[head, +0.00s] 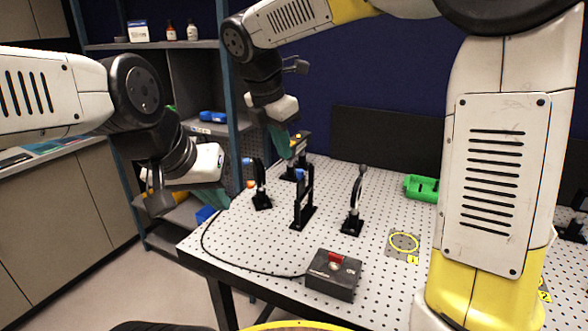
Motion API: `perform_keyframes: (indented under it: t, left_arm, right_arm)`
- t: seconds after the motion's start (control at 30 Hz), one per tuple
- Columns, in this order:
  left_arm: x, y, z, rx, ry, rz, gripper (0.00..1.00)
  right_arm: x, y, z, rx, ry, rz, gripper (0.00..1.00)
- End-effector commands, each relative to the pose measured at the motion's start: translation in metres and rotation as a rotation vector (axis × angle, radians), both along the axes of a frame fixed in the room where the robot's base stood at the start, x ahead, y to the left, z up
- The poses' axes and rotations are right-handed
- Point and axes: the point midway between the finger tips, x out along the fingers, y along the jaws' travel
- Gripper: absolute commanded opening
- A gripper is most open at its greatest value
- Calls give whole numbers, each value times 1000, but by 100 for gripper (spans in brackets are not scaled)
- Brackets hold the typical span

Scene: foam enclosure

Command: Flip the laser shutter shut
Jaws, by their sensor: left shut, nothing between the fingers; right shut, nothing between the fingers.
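The perforated optical table (270,240) carries several black-mounted parts. A tall black upright frame (303,200) with a small blue piece stands near its middle; I cannot tell for certain whether it is the shutter. A black box with a yellow top (302,143) stands behind it, partly covered by my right gripper. My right gripper (287,155), with teal fingers, is shut and empty, pointing down above the back left of the table, behind the upright frame in the picture. My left gripper (224,203) is shut and empty, off the table's left edge.
A black mount with an orange knob (261,188) stands left of the frame, and another post mount (354,205) right of it. A dark control box (333,273) with a red switch cover sits at the front, its cable running left.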

Motion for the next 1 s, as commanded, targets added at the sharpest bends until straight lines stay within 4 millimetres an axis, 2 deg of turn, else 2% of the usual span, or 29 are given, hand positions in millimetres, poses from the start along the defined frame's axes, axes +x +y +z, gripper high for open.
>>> perform_keyframes:
  t: [0.03, 0.2, 0.67, 0.83, 1.0]
  left_arm:
    - [0, 0, 0, 0, 0, 0, 0]
    - [0, 0, 0, 0, 0, 0, 0]
    - [0, 0, 0, 0, 0, 0, 0]
    - [0, 0, 0, 0, 0, 0, 0]
    - [0, 0, 0, 0, 0, 0, 0]
  right_arm:
    - [4, 10, -2, -27, 11, 53, 0]
    - [9, 25, -5, -83, 28, 161, 0]
    - [11, 26, -8, -92, 32, 178, 0]
    - [17, 21, -27, -93, 34, 177, 0]
    - [27, 13, -60, -93, 36, 176, 0]
